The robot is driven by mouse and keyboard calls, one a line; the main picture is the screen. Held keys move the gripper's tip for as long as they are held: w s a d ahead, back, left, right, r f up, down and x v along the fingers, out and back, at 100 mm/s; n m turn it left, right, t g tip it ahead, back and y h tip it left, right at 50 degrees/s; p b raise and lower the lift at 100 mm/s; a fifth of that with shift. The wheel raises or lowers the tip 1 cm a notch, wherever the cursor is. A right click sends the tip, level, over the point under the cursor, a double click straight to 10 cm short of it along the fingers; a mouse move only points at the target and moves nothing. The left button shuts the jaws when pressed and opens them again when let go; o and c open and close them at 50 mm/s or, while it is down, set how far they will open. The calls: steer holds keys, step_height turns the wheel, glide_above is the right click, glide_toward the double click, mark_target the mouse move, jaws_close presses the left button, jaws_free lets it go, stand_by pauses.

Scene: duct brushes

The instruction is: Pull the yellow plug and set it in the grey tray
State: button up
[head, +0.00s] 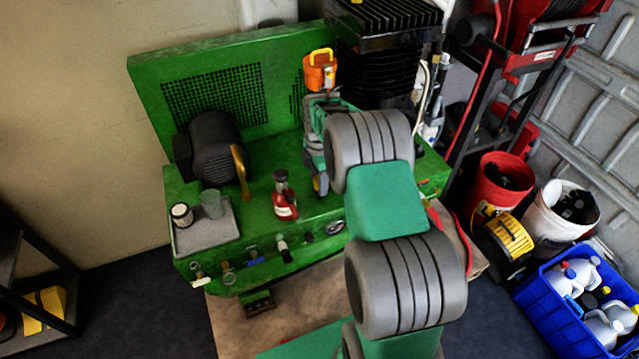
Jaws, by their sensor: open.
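The grey tray (207,236) lies on the left front of the green machine (270,215). My gripper (320,186) points down over the machine's deck, right of a red bottle (285,198). It is open. A small yellow patch shows at its lower end; I cannot tell whether this is the yellow plug or whether the fingers touch it. My arm hides the deck's right part.
A dark motor (213,148) with a brass-coloured handle (240,170) stands behind the tray. An orange container (320,72) shows beyond my wrist. Several fittings line the machine's front edge. Buckets and a blue crate (565,300) stand on the floor at right.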

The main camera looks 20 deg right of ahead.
stand_by(0.8)
jaws_close()
stand_by(0.5)
stand_by(0.7)
steer(key=shift+r, duration=0.1)
steer(key=shift+r+p, duration=1.55)
steer(key=shift+r, duration=1.4)
